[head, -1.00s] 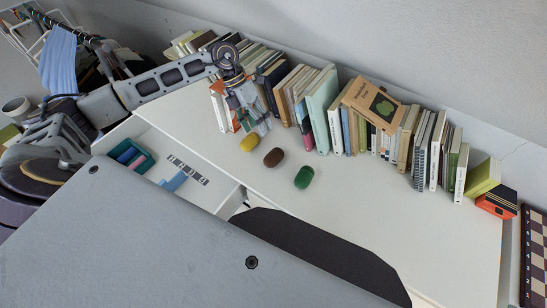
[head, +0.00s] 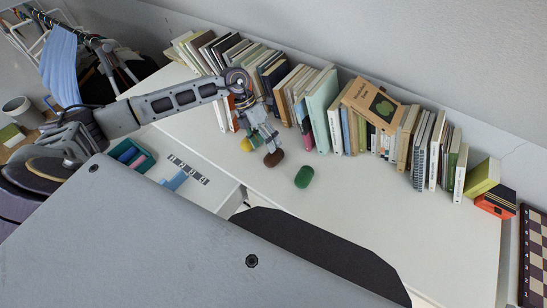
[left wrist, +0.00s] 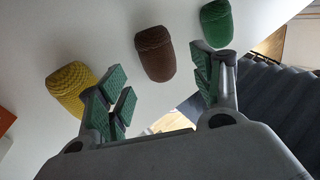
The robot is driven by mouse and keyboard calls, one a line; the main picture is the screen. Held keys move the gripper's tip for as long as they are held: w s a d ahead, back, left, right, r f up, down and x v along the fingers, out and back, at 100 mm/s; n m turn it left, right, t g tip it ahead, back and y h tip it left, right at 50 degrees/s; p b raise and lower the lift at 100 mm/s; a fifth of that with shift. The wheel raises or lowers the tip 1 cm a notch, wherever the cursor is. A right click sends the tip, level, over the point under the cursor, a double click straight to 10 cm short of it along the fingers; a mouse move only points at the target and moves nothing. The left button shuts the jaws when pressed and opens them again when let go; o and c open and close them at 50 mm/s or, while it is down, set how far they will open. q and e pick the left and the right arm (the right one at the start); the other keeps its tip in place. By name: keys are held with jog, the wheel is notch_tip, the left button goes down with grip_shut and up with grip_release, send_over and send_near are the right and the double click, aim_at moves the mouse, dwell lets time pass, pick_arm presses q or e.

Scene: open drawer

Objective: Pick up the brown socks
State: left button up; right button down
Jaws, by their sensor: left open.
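The brown socks (head: 274,158) are a rolled bundle on the white desk, between the yellow socks (head: 246,145) and the green socks (head: 304,177). My left gripper (head: 262,145) is open above the desk and partly covers the brown and yellow bundles in the head view. In the left wrist view the brown socks (left wrist: 155,53) lie beyond and between the spread fingers (left wrist: 165,98), with nothing held. The yellow socks (left wrist: 71,89) show behind the left finger and the green socks (left wrist: 216,23) beyond the right finger. My right gripper is not in view.
A row of books (head: 322,110) stands along the back of the white desk (head: 380,220). An open drawer (head: 150,178) at the front left holds a teal box (head: 145,162). The desk right of the green socks is clear.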

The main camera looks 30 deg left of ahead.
pick_arm(q)
jog(key=shift+p+x, duration=0.35)
jog(key=shift+x, duration=2.2)
jog(key=shift+w+a+f, duration=0.1)
jog(key=shift+a, duration=0.05)
jog(key=c, duration=1.1)
jog(key=shift+r, duration=5)
